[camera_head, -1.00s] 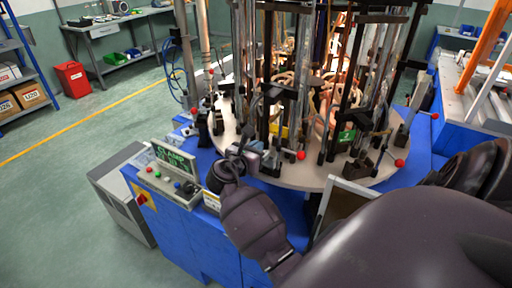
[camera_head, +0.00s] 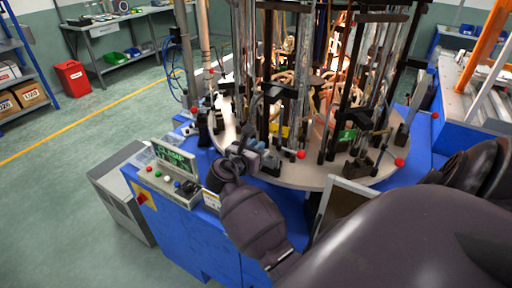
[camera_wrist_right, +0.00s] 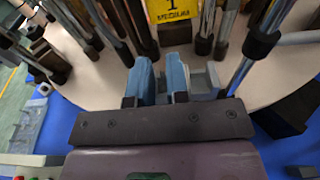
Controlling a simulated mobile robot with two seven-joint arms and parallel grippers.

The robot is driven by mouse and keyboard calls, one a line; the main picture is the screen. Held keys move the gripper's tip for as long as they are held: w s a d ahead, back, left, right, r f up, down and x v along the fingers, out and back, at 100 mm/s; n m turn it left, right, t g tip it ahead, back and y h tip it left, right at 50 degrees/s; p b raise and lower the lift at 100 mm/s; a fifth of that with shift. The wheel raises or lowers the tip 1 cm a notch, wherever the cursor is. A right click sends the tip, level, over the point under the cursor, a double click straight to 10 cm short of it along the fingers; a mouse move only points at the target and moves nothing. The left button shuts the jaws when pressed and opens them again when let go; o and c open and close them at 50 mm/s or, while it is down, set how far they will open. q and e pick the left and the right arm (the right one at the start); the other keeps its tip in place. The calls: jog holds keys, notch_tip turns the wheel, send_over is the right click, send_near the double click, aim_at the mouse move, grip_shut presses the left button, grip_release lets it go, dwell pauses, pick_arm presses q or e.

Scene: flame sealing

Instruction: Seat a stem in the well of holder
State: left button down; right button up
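My right gripper (camera_head: 262,150) is at the front edge of the round pale turntable (camera_head: 300,180), low among its upright posts. In the right wrist view the two blue fingers (camera_wrist_right: 161,80) stand side by side with a narrow gap. I see no stem between them, but a thin one could be hidden. A grey notched block (camera_wrist_right: 205,80) sits just right of the fingers; I cannot tell if it is the holder or if they touch. Several clear tubes (camera_head: 303,50) stand upright on the turntable; I cannot pick out one as the stem. My left gripper is not in view.
Dark clamp posts and red-knobbed levers (camera_head: 301,154) crowd the turntable around the gripper. A yellow numbered sign (camera_wrist_right: 170,10) stands ahead of the fingers. A control box with a green-text screen (camera_head: 175,157) is at left on the blue base (camera_head: 190,235).

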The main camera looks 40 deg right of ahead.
jog(key=shift+p+v, duration=1.55)
jog(key=shift+v, duration=0.65)
jog(key=shift+o, duration=0.4)
jog(key=o, duration=0.5)
jog(key=shift+c, duration=0.2)
jog(key=shift+a+r, duration=0.1)
jog(key=shift+s+a+r, duration=0.25)
jog(key=shift+a+r, duration=0.45)
jog(key=shift+r, duration=0.15)
jog(key=shift+s+a+r, duration=0.2)
jog(key=shift+a+r, duration=0.45)
jog(key=shift+r, duration=0.15)
